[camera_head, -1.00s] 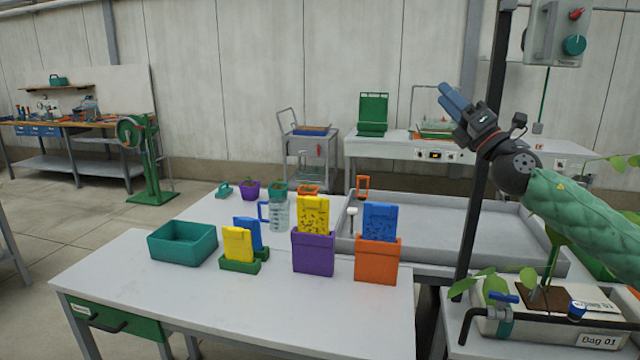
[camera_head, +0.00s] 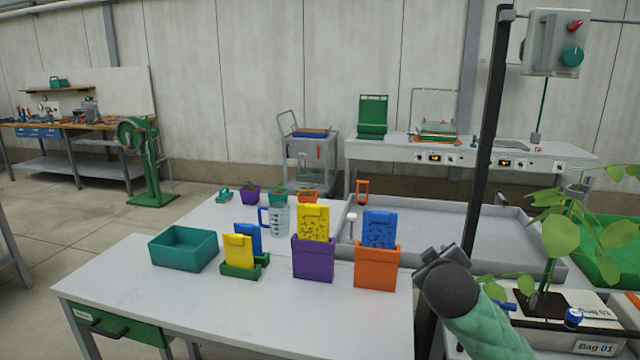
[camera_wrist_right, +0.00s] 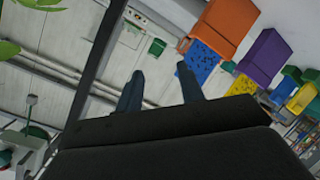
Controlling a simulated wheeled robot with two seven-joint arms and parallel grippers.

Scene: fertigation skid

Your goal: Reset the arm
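My right arm comes in from the lower right of the head view, in a green quilted sleeve. Its wrist hides most of the right gripper there, and the fingertips cannot be made out. In the right wrist view the right gripper (camera_wrist_right: 161,88) has its two blue fingers apart, with nothing between them. In the head view the wrist is just right of the orange holder (camera_head: 377,268) with its blue speckled card (camera_head: 380,229), near the table's right edge. My left gripper is not in view.
A purple holder (camera_head: 313,264) with a yellow card (camera_head: 313,222), a teal bin (camera_head: 183,249) and a green rack (camera_head: 240,270) stand on the table. A dark post (camera_head: 484,140) rises right of the wrist. A leafy plant (camera_head: 562,240) and planter (camera_head: 570,335) are at the right.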

